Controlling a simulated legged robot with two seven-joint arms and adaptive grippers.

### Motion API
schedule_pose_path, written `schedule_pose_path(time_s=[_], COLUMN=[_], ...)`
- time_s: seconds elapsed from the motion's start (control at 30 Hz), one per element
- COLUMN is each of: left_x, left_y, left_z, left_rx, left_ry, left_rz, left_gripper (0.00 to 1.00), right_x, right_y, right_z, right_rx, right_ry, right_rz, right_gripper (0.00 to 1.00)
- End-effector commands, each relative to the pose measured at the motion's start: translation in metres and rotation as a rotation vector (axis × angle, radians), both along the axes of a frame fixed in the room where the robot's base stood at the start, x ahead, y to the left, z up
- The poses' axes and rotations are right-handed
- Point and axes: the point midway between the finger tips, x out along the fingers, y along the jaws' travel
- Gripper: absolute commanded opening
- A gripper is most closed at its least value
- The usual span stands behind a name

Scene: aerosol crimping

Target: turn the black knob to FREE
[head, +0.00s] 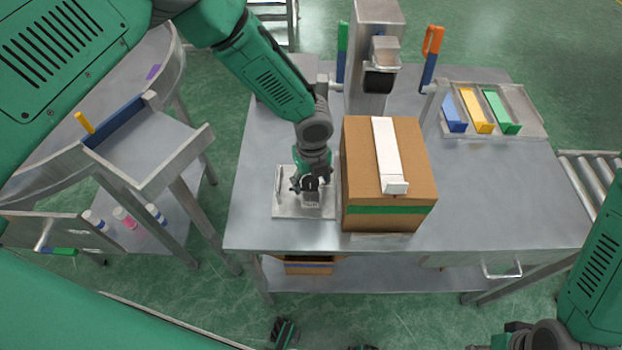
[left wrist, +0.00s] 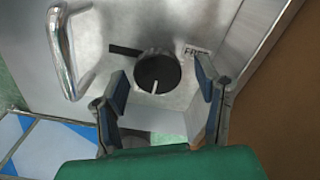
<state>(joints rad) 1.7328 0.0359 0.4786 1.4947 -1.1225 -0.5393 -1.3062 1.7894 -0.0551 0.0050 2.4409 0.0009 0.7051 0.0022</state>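In the left wrist view the black knob (left wrist: 158,71) is round, with a white pointer line toward the bottom of the picture. The FREE label (left wrist: 196,51) is at its upper right, partly hidden by a finger; the pointer is not at it. A black mark (left wrist: 124,49) is at its upper left. My left gripper (left wrist: 163,84) is open, one finger on each side of the knob, with gaps showing. In the head view my left gripper (head: 311,185) is low over the metal plate (head: 288,207) and hides most of the knob. My right gripper is barely in at the lower right.
A cardboard box (head: 360,190) stands close right of my left gripper on the steel table (head: 480,200). A tray (head: 525,108) with coloured blocks is at the back right. The table's right front is clear.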

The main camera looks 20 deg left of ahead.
Motion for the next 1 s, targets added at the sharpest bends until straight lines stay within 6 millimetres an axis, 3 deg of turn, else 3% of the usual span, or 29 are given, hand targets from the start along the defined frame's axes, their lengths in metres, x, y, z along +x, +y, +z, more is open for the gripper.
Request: schedule_pose_path(time_s=[0.03, 0.1, 0.13, 0.57, 1.0], left_x=[0.0, 0.0, 0.0, 0.003, 0.006], left_y=[0.0, 0.001, 0.001, 0.002, 0.001], left_z=[0.0, 0.0, 0.0, 0.0, 0.0], left_rx=[-0.001, -0.004, -0.004, -0.005, -0.005], left_ry=[-0.001, -0.001, -0.001, -0.005, -0.008], left_rz=[0.0, 0.0, 0.0, 0.049, 0.382], left_gripper=[0.4, 0.16, 0.08, 0.08, 0.09], right_x=[0.0, 0.0, 0.0, 0.0, 0.0], right_y=[0.0, 0.0, 0.0, 0.0, 0.0], right_z=[0.0, 0.0, 0.0, -0.003, -0.017], right_rx=[0.0, -0.001, -0.001, 0.0, 0.0], right_ry=[0.0, 0.0, 0.0, 0.0, 0.0], right_rz=[-0.001, -0.001, -0.001, 0.0, -0.001], right_gripper=[0.4, 0.4, 0.4, 0.4, 0.4])
